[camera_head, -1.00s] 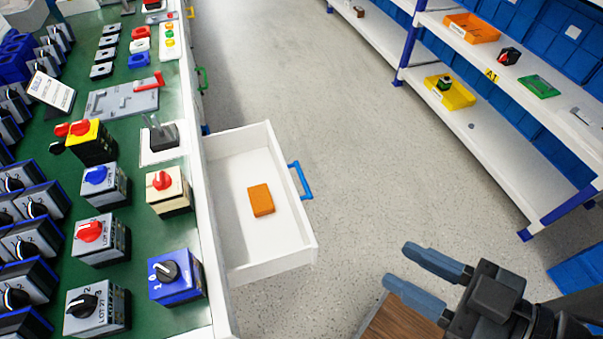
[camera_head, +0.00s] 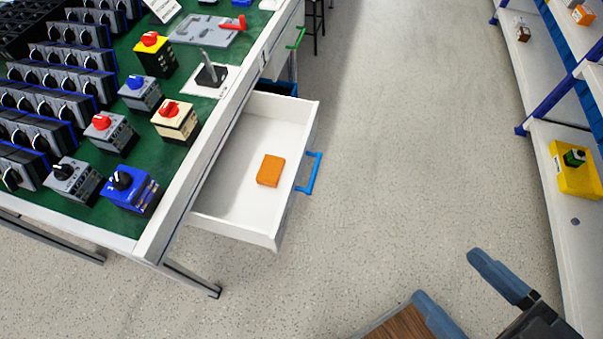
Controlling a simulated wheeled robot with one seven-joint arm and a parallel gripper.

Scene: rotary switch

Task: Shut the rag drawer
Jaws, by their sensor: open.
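The white drawer (camera_head: 226,178) is pulled out from the side of the green-topped bench. An orange block, perhaps a folded rag (camera_head: 270,170), lies inside it on the drawer floor. A blue handle (camera_head: 311,174) is fixed to the drawer's front. My gripper (camera_head: 447,275) is at the lower right with its two blue-grey fingers spread apart and nothing between them. It is well clear of the drawer, to the right of and nearer than the handle, touching nothing.
The bench (camera_head: 150,212) carries rows of rotary switches, with a blue one (camera_head: 130,187) near its corner. A green handle (camera_head: 296,38) shows farther along its side. The floor (camera_head: 400,130) between is clear.

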